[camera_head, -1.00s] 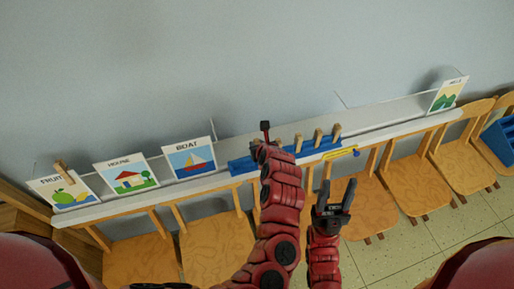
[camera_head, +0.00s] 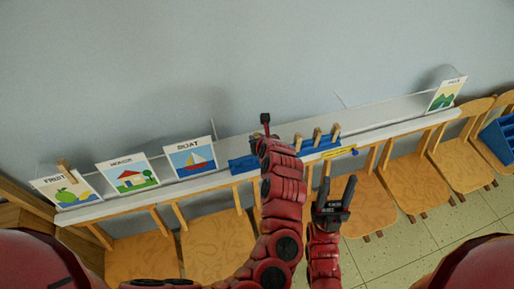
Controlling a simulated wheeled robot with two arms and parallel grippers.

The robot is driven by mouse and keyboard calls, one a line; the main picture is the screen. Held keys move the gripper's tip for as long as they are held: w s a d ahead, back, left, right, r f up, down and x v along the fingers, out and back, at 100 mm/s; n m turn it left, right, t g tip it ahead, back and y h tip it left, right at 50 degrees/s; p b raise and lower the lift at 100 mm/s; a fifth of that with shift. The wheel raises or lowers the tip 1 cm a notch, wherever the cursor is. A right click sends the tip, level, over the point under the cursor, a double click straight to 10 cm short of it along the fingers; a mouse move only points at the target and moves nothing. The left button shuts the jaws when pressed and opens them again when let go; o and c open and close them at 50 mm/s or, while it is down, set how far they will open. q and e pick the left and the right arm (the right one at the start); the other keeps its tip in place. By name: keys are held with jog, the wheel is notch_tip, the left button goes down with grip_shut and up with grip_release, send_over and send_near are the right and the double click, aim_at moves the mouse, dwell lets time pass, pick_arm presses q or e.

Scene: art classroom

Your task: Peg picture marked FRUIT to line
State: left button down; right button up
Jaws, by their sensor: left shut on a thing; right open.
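The FRUIT picture (camera_head: 80,196) leans at the far left of the white ledge, with a wooden peg (camera_head: 66,170) at its top edge. The line is hard to make out against the wall. My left gripper (camera_head: 264,141) is at the blue peg rack (camera_head: 240,165), shut on a wooden peg; my own arm mostly hides the jaws and peg. Several other pegs (camera_head: 316,136) stand upright in the rack to its right. My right gripper (camera_head: 337,192) is open and empty in front of the ledge, over the chairs.
The HOUSE picture (camera_head: 128,176) and BOAT picture (camera_head: 190,157) lean between the FRUIT picture and the rack. Another picture (camera_head: 447,94) stands at the ledge's far right. A yellow strip (camera_head: 340,153) is by the rack. Wooden chairs (camera_head: 364,206) line the ledge's front.

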pick_arm(q)
jog(key=s+p, duration=0.1)
jog(key=s+d+p, duration=0.1)
jog(key=s, duration=0.1)
jog(key=s+r+p, duration=0.1)
jog(key=shift+s+d, duration=0.25)
jog(key=shift+s, duration=0.1)
